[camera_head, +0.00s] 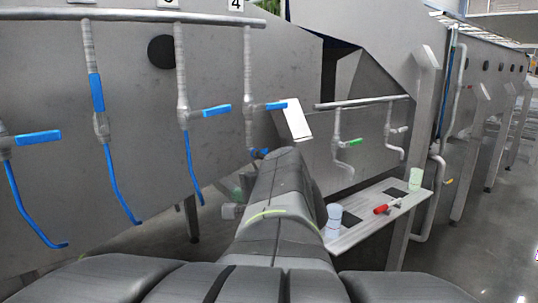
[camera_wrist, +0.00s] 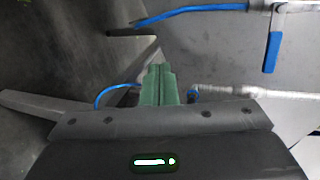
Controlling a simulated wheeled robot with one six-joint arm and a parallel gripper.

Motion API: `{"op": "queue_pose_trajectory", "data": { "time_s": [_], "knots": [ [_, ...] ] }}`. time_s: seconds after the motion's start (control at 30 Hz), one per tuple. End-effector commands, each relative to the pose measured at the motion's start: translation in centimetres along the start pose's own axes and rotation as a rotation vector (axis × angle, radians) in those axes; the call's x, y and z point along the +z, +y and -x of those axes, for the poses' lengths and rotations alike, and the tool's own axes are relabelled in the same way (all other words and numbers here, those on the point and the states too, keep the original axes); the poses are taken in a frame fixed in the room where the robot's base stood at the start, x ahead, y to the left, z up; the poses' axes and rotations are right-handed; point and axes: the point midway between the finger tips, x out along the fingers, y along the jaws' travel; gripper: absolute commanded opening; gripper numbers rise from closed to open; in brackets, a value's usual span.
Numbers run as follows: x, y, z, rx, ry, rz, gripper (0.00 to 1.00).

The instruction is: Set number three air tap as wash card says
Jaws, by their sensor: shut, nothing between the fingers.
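In the head view, tap number three (camera_head: 183,115) hangs under the partly cut-off label three. Its blue handle (camera_head: 217,110) points right, across the pipe, and a blue hose drops below. The wash card may be the tilted white board (camera_head: 297,119); no writing is readable. In the wrist view, my gripper (camera_wrist: 158,72) has green fingers, closed together and empty. Above them in that view is a tap with a crosswise blue handle (camera_wrist: 272,52), apart from the fingers, probably number three. A grey pipe with a blue end (camera_wrist: 193,93) lies just right of the fingers.
Tap four (camera_head: 249,105) has its handle crosswise. The second tap's handle (camera_head: 96,92) lies along its pipe; the leftmost handle (camera_head: 38,137) is crosswise. A shelf (camera_head: 350,236) with a cup (camera_head: 333,220) and red-handled item (camera_head: 381,209) stands right of my arm. Open floor lies far right.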

Motion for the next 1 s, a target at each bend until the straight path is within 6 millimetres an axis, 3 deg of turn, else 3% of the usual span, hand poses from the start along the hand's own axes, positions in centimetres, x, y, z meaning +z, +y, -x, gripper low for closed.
{"op": "queue_pose_trajectory", "data": {
  "time_s": [0.03, 0.2, 0.4, 0.5, 0.77, 1.0],
  "knots": [
    [-0.5, 0.4, -0.9, -0.036, -0.007, -0.117, 0.0],
    [-1.9, -1.8, -3.0, -0.19, -0.09, -0.604, 0.0],
    [-3.9, -5.1, -4.1, -0.341, -0.26, -1.101, 0.0],
    [-4.7, -6.4, -4.1, -0.387, -0.339, -1.264, 0.0],
    [-5.4, -8.3, -4.2, -0.421, -0.427, -1.416, 0.0],
    [-5.2, -10.2, -7.4, -0.416, -0.429, -1.416, 0.0]
  ]
}}
